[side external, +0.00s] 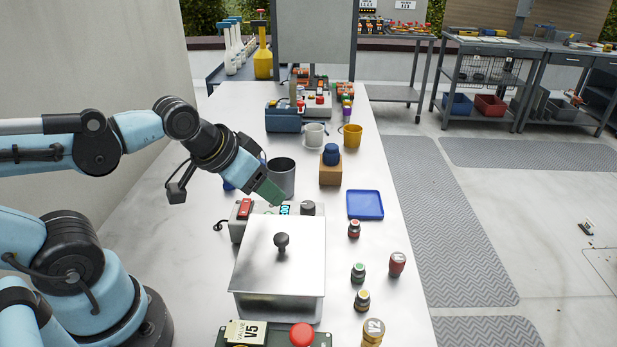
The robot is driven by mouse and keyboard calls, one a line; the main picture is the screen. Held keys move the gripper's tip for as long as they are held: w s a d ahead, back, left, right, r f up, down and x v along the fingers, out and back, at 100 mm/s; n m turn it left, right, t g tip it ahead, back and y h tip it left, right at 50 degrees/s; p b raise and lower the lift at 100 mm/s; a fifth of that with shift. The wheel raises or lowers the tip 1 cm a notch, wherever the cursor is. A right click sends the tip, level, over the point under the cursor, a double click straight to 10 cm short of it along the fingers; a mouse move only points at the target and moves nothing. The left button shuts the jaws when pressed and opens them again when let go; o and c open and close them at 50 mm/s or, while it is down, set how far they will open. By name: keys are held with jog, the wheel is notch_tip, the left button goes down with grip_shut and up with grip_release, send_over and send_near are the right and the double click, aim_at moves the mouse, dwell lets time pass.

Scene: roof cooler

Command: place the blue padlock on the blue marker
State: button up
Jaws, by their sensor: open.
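My gripper (270,192), with a dark green end, hangs in the air beside the grey metal cup and above the back of the heater box. It looks empty, and the gap between its fingers is hard to make out. A small blue thing (228,185) shows just left of it, mostly hidden behind my arm; it may be the padlock, but its shape is unclear. A flat blue square with a raised rim (365,205), perhaps the blue marker, lies empty on the table to the right. A dark blue rounded object (331,154) sits on a wooden block (330,174).
A lidded metal box (279,262) with a black knob fills the front middle. A grey cup (281,177), white mug (314,134) and yellow mug (352,135) stand behind. Several small jars, including a red one (397,264), line the right edge. The table's left side is clear.

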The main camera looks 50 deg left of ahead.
jog(key=w+a+r+g, duration=0.2)
jog(key=w+a+r, duration=0.2)
jog(key=w+a, duration=0.1)
jog(key=g, duration=0.5)
send_over(263, 161)
notch_tip(263, 161, down, 5)
jog(key=shift+w+r, duration=0.1)
jog(key=shift+a+f, duration=0.2)
jog(key=shift+f, duration=0.05)
jog(key=shift+a+f, duration=0.1)
jog(key=shift+f, duration=0.2)
jog(key=f, duration=1.1)
jog(key=shift+d+f, duration=0.25)
jog(key=c, duration=0.9)
jog(key=shift+r, duration=0.15)
